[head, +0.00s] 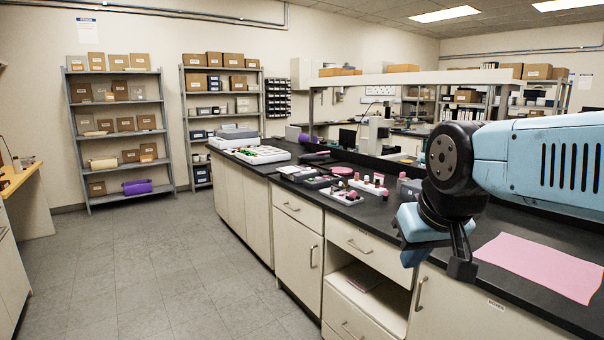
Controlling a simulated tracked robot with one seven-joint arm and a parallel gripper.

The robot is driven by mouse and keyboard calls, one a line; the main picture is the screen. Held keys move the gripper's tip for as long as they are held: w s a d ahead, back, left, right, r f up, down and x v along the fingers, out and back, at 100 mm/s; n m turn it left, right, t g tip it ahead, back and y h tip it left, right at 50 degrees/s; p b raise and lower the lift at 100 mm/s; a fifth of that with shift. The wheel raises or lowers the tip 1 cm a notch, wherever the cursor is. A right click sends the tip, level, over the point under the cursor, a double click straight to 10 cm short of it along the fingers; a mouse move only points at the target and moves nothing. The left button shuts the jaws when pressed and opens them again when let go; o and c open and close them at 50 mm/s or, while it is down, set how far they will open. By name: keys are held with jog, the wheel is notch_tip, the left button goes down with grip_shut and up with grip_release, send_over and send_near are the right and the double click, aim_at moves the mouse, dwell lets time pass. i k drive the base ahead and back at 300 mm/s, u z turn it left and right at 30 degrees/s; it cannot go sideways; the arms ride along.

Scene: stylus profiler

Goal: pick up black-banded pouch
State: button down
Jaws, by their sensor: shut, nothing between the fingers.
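I cannot pick out a black-banded pouch in the head view. Small pink, red and dark items (362,186) stand on the black bench top, too small to tell apart. My gripper (462,268) hangs at the front edge of the bench on the right, below my blue arm. Its black fingers point down and are shut, with nothing held. It is to the right of the small items and apart from them. My arm and wrist hide part of the bench behind them.
The long bench (560,316) runs along the right, with a pink mat (540,266) on it. White trays (256,154) lie at its far end. Metal shelves with boxes (122,157) stand at the back wall. The grey floor (160,265) is clear on the left.

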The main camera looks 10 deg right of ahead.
aim_at(292, 169)
jog(key=u, duration=0.2)
jog(key=i, duration=0.85)
jog(key=z, duration=0.1)
